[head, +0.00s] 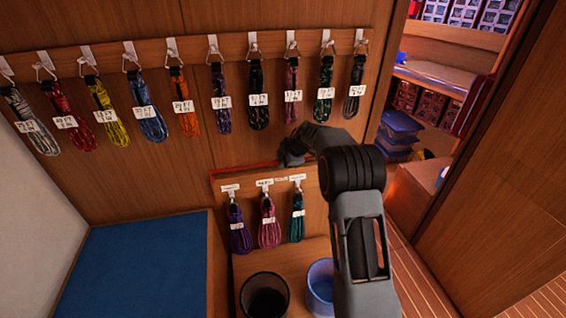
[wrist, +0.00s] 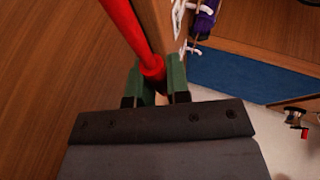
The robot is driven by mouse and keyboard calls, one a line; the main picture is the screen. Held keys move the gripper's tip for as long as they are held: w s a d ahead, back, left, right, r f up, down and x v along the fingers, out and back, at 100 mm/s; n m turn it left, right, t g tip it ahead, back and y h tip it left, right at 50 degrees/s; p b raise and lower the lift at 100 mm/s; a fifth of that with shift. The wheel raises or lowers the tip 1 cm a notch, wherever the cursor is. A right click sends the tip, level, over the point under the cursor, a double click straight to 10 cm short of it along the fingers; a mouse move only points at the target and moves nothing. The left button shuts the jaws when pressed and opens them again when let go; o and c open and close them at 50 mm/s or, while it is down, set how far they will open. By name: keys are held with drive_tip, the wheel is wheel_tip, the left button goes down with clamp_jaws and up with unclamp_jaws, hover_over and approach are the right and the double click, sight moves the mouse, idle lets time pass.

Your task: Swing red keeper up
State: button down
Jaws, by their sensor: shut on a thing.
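The red keeper (head: 243,167) is a thin red bar lying roughly level along the top of the lower wooden board. My gripper (head: 290,158) is at its right end, partly hidden by my own wrist in the head view. In the wrist view the keeper (wrist: 126,30) is a thick red rod with a collar at its end. The green fingers of my gripper (wrist: 156,82) are shut on that end, one on each side. Three coils hang below the keeper: purple (head: 239,228), pink (head: 268,222) and green (head: 297,218).
An upper rail (head: 190,48) holds several tagged coils on hooks, above my gripper. A black bin (head: 265,296) and a blue bin (head: 320,285) stand below the board. A blue mat (head: 140,265) lies at lower left. A doorway with shelves opens at right.

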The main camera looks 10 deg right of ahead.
drive_tip(key=c, duration=1.1)
unclamp_jaws()
drive_tip(key=b+v, duration=0.2)
drive_tip(key=v, duration=1.1)
drive_tip(key=shift+r, duration=0.35)
drive_tip(key=shift+s, duration=0.15)
